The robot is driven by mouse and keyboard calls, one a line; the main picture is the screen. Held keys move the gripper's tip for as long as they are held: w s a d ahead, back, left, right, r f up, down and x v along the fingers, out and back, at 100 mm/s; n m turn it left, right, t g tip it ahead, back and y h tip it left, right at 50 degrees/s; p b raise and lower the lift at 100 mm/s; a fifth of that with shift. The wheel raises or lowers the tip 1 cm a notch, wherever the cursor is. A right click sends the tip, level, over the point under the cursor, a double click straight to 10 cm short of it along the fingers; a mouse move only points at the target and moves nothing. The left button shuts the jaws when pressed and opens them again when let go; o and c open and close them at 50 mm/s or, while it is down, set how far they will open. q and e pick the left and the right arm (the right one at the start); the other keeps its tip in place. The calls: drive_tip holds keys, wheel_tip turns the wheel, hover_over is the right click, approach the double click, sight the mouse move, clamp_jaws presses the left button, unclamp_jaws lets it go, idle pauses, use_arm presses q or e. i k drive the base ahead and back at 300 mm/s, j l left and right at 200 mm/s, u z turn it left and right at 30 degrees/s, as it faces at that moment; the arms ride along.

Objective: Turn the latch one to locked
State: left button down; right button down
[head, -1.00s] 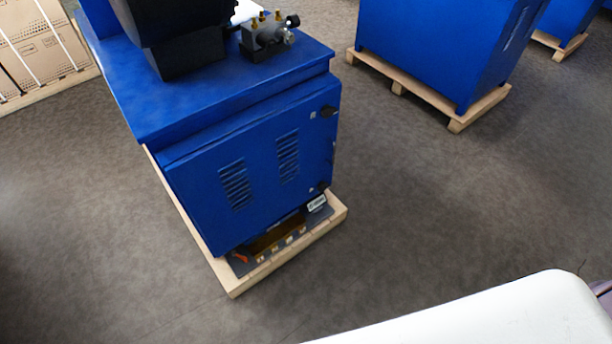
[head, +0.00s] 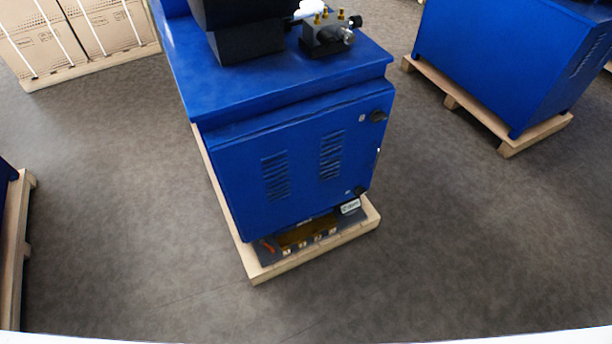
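A blue machine cabinet (head: 225,185) stands on a wooden pallet in the middle of the head view. Its front door has two louvred vents. One black latch (head: 378,116) sits at the door's upper right corner, and a second black latch (head: 360,191) sits at the lower right. Small pale marks lie beside each latch, too small to read. I cannot tell from here which latch is number one or how either is turned. Neither of my grippers shows in the head view.
The wooden pallet (head: 258,274) juts out below the door. Another blue machine (head: 490,65) stands on a pallet at the right, and a pallet edge (head: 14,250) shows at the left. Strapped cartons (head: 75,35) stand at the back left. Grey floor (head: 450,250) is clear in front and right.

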sight(358, 190)
drive_tip(key=l+u, duration=0.2)
drive_tip(key=u, duration=0.65)
drive_tip(key=l+u, duration=0.35)
drive_tip(key=l, duration=0.25)
drive_tip(key=l+u, duration=0.35)
drive_tip(key=l, duration=0.25)
drive_tip(key=k+l+u, duration=0.2)
drive_tip(key=l+u, duration=0.15)
drive_tip(key=l, duration=0.2)
